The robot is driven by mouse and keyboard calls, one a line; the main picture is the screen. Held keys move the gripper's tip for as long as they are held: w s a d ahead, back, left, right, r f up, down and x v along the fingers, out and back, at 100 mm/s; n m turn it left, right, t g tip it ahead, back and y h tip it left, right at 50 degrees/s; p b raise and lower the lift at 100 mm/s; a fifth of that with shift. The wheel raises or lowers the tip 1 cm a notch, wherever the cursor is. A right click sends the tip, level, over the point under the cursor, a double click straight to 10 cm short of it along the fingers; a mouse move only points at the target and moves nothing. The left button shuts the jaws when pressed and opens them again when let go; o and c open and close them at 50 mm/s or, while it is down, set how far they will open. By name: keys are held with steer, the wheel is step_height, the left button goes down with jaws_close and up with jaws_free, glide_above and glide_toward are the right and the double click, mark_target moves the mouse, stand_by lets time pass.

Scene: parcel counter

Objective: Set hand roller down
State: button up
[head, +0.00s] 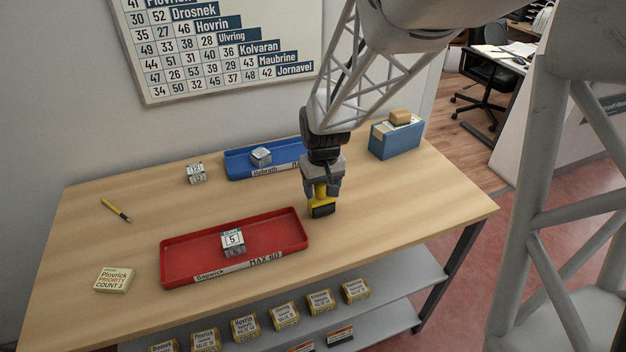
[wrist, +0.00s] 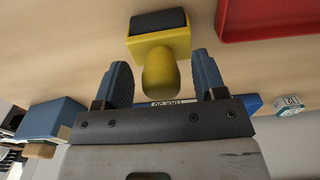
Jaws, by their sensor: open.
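The hand roller (head: 321,201) has a yellow body and a dark roller. It is on the table (head: 390,215), or very close to it, right of the red tray. In the wrist view the hand roller (wrist: 160,52) has its rounded yellow handle between the fingers, with a gap on each side. My gripper (head: 321,186) points down right over it. In the wrist view my gripper (wrist: 162,75) is open, its two blue fingers apart and not visibly touching the handle.
A red tray (head: 184,246) holding a numbered block (head: 233,240) lies left of my gripper. A blue tray (head: 240,167) with another block is behind. A blue box (head: 397,141) stands at the back right. The table's right front is clear.

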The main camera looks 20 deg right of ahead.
step_height(320, 180, up, 11)
steer(key=shift+s, duration=0.15)
stand_by(0.4)
stand_by(0.5)
steer(key=s+a+r, duration=0.1)
steer(key=s+a, duration=0.1)
steer(key=s, duration=0.5)
steer(key=s+a+r+t, duration=0.1)
steer(key=s+a+r, duration=0.1)
steer(key=s, duration=0.5)
steer(key=s+a+r+t, duration=0.1)
steer(key=s+a+r, duration=0.1)
steer(key=s, duration=0.5)
steer(key=shift+s+a+r, duration=0.25)
steer(key=shift+s+a, duration=0.05)
steer(key=shift+s, duration=0.05)
